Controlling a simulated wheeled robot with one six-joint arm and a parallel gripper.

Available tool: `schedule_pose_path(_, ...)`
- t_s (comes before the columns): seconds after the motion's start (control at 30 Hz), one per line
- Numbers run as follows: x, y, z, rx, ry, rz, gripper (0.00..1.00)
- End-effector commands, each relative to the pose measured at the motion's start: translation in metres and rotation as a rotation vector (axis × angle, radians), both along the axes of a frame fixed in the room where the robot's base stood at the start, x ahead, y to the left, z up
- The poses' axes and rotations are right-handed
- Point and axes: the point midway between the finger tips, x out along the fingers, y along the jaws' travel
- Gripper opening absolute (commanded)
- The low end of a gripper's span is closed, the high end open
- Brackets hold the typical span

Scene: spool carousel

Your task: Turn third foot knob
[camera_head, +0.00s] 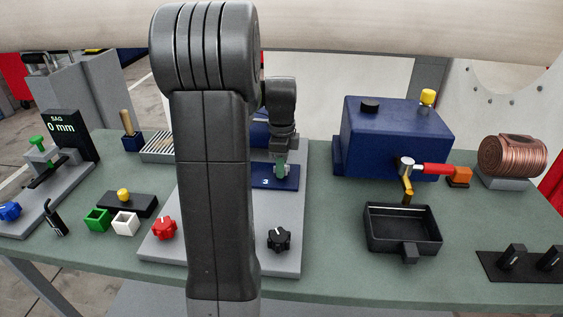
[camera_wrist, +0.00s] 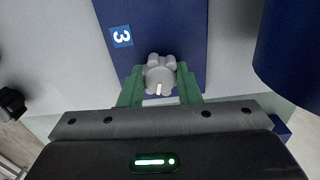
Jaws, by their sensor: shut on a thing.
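A light grey lobed knob (camera_wrist: 160,74) with a white pointer mark sits on a dark blue foot plate (camera_head: 285,184) labelled 3. In the wrist view the plate's number label (camera_wrist: 121,36) lies to the upper left of the knob. My gripper (camera_wrist: 160,88) has its green fingers on both sides of the knob, shut on it. The white mark points toward the bottom of the wrist view. In the head view my gripper (camera_head: 281,170) is pointed down over the plate, and its fingers hide most of the knob.
A red knob (camera_head: 164,228) and a black knob (camera_head: 279,239) stand on the grey base plate's front (camera_head: 205,254). A big blue box (camera_head: 395,140) and a black tray (camera_head: 402,244) are to the right. My arm hides the middle. A display (camera_head: 68,132) reads SAG 0 mm.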

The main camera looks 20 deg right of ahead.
Motion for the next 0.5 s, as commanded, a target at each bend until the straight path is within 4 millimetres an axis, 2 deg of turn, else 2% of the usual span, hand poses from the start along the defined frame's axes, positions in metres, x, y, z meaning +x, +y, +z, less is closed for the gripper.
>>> schedule_pose_path(0.5, -0.0002, 0.0001, 0.0020, 0.000, 0.000, 0.484, 0.07)
